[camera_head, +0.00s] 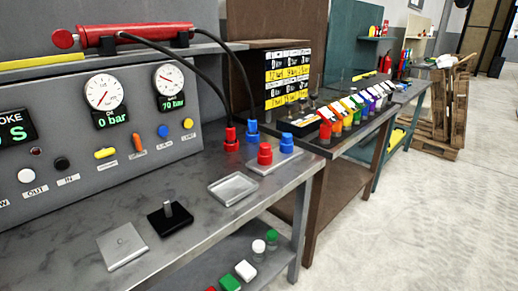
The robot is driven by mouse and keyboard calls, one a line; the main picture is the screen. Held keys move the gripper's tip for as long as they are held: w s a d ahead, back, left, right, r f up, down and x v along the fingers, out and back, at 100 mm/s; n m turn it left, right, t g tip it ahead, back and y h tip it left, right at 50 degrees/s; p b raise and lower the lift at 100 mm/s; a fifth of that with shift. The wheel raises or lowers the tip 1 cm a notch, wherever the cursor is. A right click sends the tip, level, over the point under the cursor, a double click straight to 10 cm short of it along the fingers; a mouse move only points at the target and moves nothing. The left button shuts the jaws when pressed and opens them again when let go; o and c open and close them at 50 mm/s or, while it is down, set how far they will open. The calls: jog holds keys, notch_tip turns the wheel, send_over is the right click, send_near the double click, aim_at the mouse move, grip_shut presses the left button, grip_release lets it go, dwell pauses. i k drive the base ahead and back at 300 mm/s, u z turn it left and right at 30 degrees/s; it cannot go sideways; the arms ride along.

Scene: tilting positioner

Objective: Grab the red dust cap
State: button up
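A red stepped cylindrical piece (265,154), which looks like the red dust cap, stands upright on a light metal block (276,160) at the right end of the grey metal bench. A similar blue piece (286,143) stands on the same block, just to its right. Another red fitting (231,138) stands behind and to the left, where a black hose comes down. A blue fitting (252,131) is beside it. I cannot tell for sure which red piece is the cap. My gripper is not in view.
A shallow metal tray (233,188), a black block with an upright pin (170,217) and a flat metal plate (122,245) lie on the bench. Black hoses (214,85) hang behind. A gauge panel (110,135) backs the left side. Open floor (430,220) is at right.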

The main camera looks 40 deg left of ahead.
aim_at(264, 148)
jog(key=u, duration=0.5)
jog(key=i, duration=0.6)
jog(key=u, duration=0.9)
jog(key=i, duration=0.25)
jog(key=u, duration=0.35)
